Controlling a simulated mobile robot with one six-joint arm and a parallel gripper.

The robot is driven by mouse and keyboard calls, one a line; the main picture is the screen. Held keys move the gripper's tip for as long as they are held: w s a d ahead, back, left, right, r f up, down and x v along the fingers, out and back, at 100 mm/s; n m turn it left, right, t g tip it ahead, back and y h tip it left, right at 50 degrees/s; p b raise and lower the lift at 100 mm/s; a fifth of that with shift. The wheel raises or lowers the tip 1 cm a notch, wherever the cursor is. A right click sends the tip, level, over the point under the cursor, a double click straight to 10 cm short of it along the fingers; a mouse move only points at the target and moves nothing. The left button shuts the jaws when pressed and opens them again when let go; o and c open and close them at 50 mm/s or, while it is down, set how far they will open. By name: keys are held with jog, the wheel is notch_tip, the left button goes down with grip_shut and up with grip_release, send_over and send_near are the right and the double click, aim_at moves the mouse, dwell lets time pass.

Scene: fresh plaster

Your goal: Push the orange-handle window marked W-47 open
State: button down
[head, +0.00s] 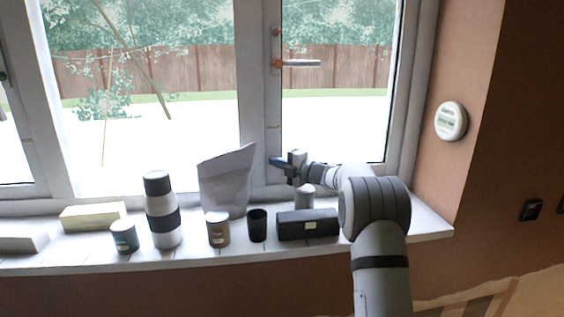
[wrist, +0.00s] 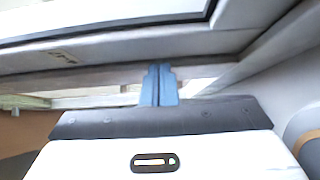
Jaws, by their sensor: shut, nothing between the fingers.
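The window with the orange handle base (head: 277,63) is the right-hand sash (head: 273,110). Its grey lever (head: 301,63) points right, level. No W-47 marking is readable. My gripper (head: 276,161) is low at this sash's left side, by the upright frame; the head view does not settle whether it touches. In the wrist view its blue fingers (wrist: 158,85) are together and empty. They point at pale frame bars, with a white sash edge (wrist: 110,45) slanting above them. Light strips show between the bars, but I cannot tell how far the sash stands from the frame.
The sill (head: 190,255) is crowded below my arm: a black box (head: 307,224), a dark cup (head: 257,225), a brown tin (head: 218,229), a paper bag (head: 228,180), a flask (head: 161,210) and a green tin (head: 124,237). A round device (head: 451,121) hangs on the right wall.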

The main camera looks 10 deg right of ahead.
jog(key=shift+w+a, duration=0.1)
jog(key=shift+w, duration=0.4)
jog(key=shift+w, duration=0.1)
jog(key=w+m+t+h+p, duration=0.2)
jog(key=w+m+t+h, duration=0.2)
jog(key=w, duration=1)
jog(key=m+h, duration=0.2)
jog(key=h, duration=0.2)
jog(key=shift+w+a+t, duration=0.15)
jog(key=shift+w+t, duration=0.1)
jog(key=shift+t, duration=0.05)
